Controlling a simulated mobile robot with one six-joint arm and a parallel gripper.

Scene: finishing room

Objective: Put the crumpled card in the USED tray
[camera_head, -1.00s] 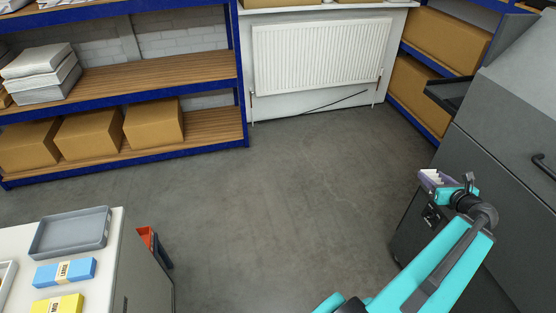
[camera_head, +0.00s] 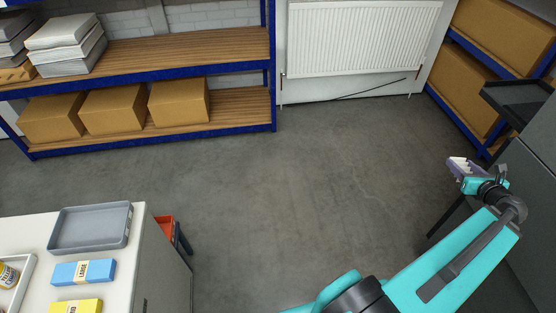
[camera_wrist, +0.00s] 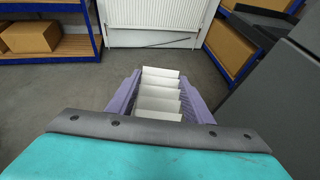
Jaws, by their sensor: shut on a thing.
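The crumpled card (camera_wrist: 158,95) is white and folded in zigzag pleats. In the wrist view it sits between the two purple fingers of my gripper (camera_wrist: 156,100), which is shut on it. In the head view my gripper (camera_head: 464,170) is at the right, held out over the floor, and the card shows only as a small white patch between the fingers. A grey empty tray (camera_head: 91,227) lies on the white worktop at the lower left, far from my gripper. I see no USED label on it.
On the worktop (camera_head: 128,283) are a blue block (camera_head: 70,272), a yellow block (camera_head: 76,306) and a white tray (camera_head: 27,283) holding a jar. An orange bin (camera_head: 166,229) is at its side. A dark grey machine (camera_head: 530,165) stands at the right. The floor between is clear.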

